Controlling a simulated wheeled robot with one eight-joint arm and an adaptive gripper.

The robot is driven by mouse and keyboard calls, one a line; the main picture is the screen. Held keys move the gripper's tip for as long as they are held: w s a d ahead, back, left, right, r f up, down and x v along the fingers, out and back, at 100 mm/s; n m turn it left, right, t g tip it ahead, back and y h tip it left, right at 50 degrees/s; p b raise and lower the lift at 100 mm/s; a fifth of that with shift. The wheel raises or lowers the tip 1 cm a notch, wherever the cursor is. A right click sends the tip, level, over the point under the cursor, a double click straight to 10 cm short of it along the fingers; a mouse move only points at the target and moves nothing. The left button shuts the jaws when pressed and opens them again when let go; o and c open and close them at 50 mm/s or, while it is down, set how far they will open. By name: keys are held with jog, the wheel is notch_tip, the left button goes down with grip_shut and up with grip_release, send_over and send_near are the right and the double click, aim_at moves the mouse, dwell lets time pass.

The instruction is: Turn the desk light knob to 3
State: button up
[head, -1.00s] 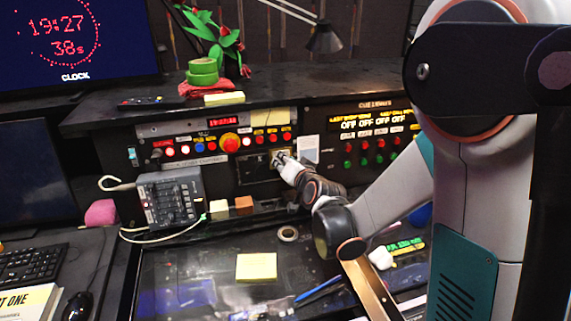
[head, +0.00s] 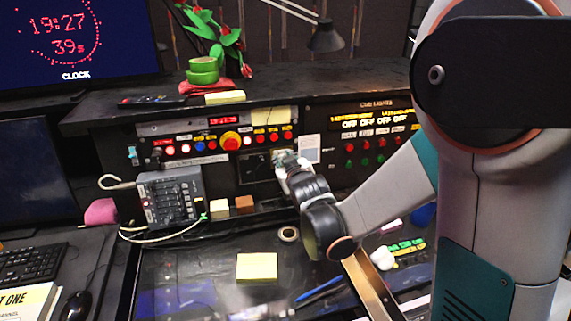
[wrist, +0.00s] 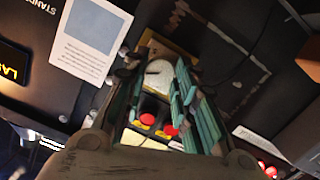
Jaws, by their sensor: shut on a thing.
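The desk light knob (wrist: 158,73) is a pale round dial with a dark line across it, on a small yellowish plate (wrist: 178,50) in the wrist view. In the head view the knob is largely hidden by my gripper (head: 287,160). My gripper (wrist: 160,88) reaches to the panel, with its teal fingers on both sides of the knob, and is shut on it. I cannot read the numbers around the knob or which one it points to.
A row of coloured buttons (head: 230,141) runs just above the knob. A white paper label (head: 309,149) is to its right, beside a panel of red and green buttons (head: 365,146). A grey mixer box (head: 170,197) stands left on the desk.

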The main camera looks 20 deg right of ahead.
jog(key=n, duration=0.3)
jog(key=n+h+b, duration=0.1)
jog(key=n, duration=0.1)
jog(key=shift+f+n+t, duration=0.1)
jog(key=shift+n+t, duration=0.2)
jog(key=shift+n, duration=0.1)
dwell(0.4)
jog(key=o, duration=1.1)
jog(key=v, duration=1.2)
jog(key=shift+s, duration=0.15)
